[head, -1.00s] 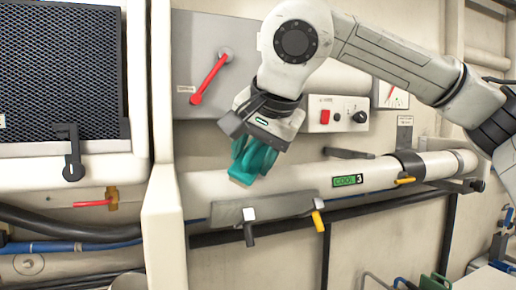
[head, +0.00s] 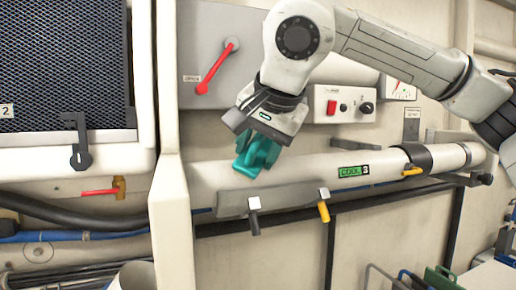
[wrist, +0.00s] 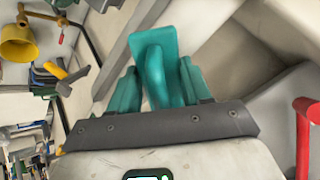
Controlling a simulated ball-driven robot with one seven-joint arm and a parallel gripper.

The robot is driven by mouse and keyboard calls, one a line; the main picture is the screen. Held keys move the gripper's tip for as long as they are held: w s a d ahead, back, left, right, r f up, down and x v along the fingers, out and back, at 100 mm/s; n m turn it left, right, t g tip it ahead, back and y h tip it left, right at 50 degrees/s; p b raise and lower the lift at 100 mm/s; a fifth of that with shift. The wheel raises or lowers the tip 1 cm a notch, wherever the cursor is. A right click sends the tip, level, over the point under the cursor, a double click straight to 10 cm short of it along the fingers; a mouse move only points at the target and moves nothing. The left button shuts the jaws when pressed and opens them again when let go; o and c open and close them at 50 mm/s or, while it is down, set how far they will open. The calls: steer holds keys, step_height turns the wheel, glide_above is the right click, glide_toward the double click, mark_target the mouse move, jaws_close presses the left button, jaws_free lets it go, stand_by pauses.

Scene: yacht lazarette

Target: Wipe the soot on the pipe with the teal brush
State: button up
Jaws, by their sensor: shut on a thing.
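The teal brush (head: 257,152) is held in my gripper (head: 258,145) and sits at the white pipe. In the wrist view the brush (wrist: 156,65) stands between my teal fingers (wrist: 158,88), which are shut on it. The pipe (head: 300,172) runs across the picture, with a green label (head: 353,171) marked with a 3. The brush overlaps the pipe's left part in the head view; I cannot tell whether it touches. No soot can be made out; the brush and gripper may hide it.
A grey bracket with a black lever (head: 254,222) and a yellow lever (head: 323,211) lies along the pipe's lower side. A red lever (head: 217,67) on a grey panel and a switch box (head: 343,104) are above. A white post (head: 174,190) stands left.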

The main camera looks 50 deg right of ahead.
steer(key=shift+b+x, duration=0.35)
steer(key=shift+x, duration=0.55)
steer(key=shift+s+d+r, duration=0.1)
steer(key=shift+s+d, duration=0.5)
steer(key=shift+d, duration=0.2)
steer(key=shift+s+d, duration=0.6)
steer(key=shift+d, duration=0.2)
steer(key=shift+d, duration=0.1)
steer(key=shift+w, duration=0.1)
steer(key=shift+w+a+f, duration=0.15)
steer(key=shift+w+a, duration=0.35)
steer(key=shift+a, duration=0.25)
steer(key=shift+w+a+f, duration=0.1)
steer(key=shift+w+a, duration=0.4)
steer(key=shift+a, duration=0.25)
steer(key=shift+w+a, duration=0.15)
steer(key=shift+c, duration=0.4)
